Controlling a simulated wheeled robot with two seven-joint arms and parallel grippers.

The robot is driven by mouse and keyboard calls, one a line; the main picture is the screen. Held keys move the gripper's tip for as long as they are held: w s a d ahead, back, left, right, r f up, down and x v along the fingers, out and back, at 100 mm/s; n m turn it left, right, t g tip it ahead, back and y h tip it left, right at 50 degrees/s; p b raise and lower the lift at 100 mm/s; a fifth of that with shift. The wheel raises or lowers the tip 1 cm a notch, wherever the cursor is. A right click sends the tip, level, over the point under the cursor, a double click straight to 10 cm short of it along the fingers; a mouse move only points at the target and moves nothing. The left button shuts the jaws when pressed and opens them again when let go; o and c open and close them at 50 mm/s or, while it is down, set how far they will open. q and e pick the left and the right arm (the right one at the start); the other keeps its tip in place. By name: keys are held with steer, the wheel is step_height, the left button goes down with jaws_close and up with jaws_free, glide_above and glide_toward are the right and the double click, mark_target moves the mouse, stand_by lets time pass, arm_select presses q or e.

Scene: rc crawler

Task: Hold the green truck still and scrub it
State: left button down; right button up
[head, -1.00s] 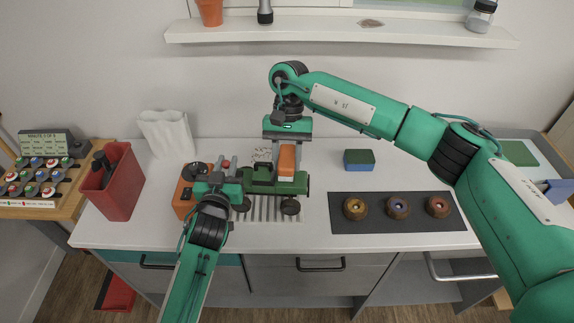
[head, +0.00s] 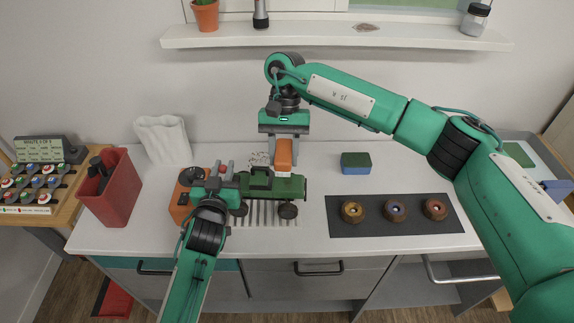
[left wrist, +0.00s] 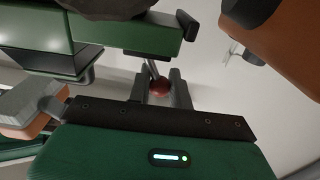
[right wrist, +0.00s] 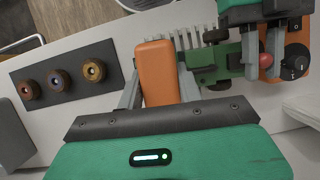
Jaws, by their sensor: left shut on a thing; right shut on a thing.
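The green truck (head: 268,186) stands on a slatted grey rack (head: 268,215) on the white counter. My left gripper (head: 225,171) is at its left end, shut on a small red ball (left wrist: 160,87). A thin rod shows at the ball in the left wrist view and seems to join the truck. My right gripper (head: 284,140) points down over the truck's far side, shut on an orange block (head: 284,156). The block also shows in the right wrist view (right wrist: 158,72). It overlaps the truck's far edge; contact and its lower face are hidden.
An orange box with a black dial (head: 182,205) stands left of the truck. A red bin (head: 112,195), a white crumpled-looking holder (head: 163,140) and a green-blue block (head: 356,163) stand around. A shelf (head: 330,37) runs above.

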mark_target(284, 187)
steer(key=shift+f, duration=2.9)
steer(key=shift+f, duration=0.45)
steer(key=shift+d, duration=0.1)
steer(key=shift+s+d, duration=0.15)
steer(key=shift+d, duration=0.8)
steer(key=shift+s+d, duration=0.1)
steer(key=shift+d, duration=0.8)
steer(key=shift+w+a, duration=0.15)
steer(key=shift+a, duration=0.85)
steer(key=shift+w+a, duration=0.1)
steer(key=shift+a, duration=0.9)
steer(key=shift+s+d+f, duration=0.1)
steer(key=shift+s+d, duration=0.05)
steer(key=shift+d, duration=0.85)
steer(key=shift+s+d+f, duration=0.1)
steer(key=shift+d, duration=0.9)
steer(key=shift+w+a, duration=0.2)
steer(key=shift+a, duration=1.8)
steer(key=shift+r, duration=3.55)
